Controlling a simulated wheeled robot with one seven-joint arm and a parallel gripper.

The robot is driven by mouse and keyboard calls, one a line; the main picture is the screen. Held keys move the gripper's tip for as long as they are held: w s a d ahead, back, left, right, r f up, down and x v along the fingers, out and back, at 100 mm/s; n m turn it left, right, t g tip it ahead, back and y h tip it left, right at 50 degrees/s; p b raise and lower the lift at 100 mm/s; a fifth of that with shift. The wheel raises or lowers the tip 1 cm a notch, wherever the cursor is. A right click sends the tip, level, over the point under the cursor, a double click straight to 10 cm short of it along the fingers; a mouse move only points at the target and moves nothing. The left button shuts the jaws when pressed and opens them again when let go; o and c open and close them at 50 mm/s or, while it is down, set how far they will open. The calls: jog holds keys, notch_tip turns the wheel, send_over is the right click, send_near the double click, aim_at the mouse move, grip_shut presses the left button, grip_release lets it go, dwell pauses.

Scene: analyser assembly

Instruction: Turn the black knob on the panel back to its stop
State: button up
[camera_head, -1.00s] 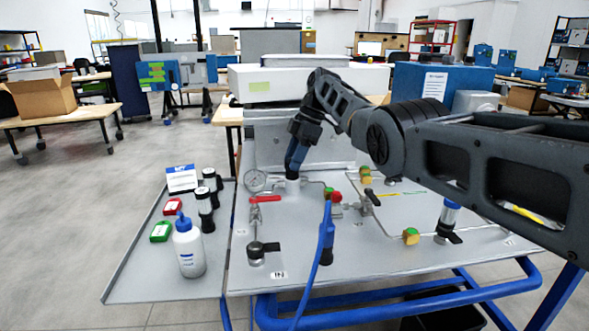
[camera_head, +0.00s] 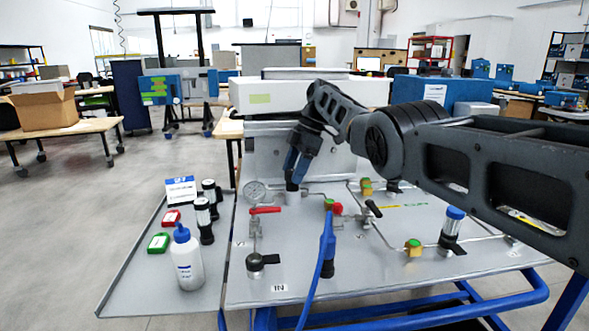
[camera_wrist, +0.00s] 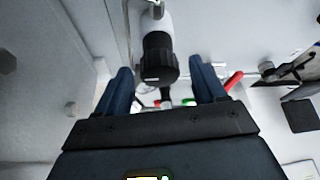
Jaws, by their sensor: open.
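The black knob (camera_wrist: 159,58) sits on a light grey fitting in the wrist view. It lies between and beyond the two blue fingers of my gripper (camera_wrist: 162,78), with a gap showing on both sides. My gripper is open. In the head view, my gripper (camera_head: 291,182) points down at the pale round fitting (camera_head: 292,197) at the back left of the panel (camera_head: 390,275). The knob is not clearly visible there, as the fingers cover that spot. Whether any finger touches the knob cannot be told.
A black-handled valve (camera_head: 374,209) is to the right. A bottle (camera_head: 187,260) stands on the left side tray.

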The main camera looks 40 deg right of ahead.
jog(key=v, duration=0.7)
jog(key=shift+d+r, duration=0.15)
jog(key=shift+r, duration=0.2)
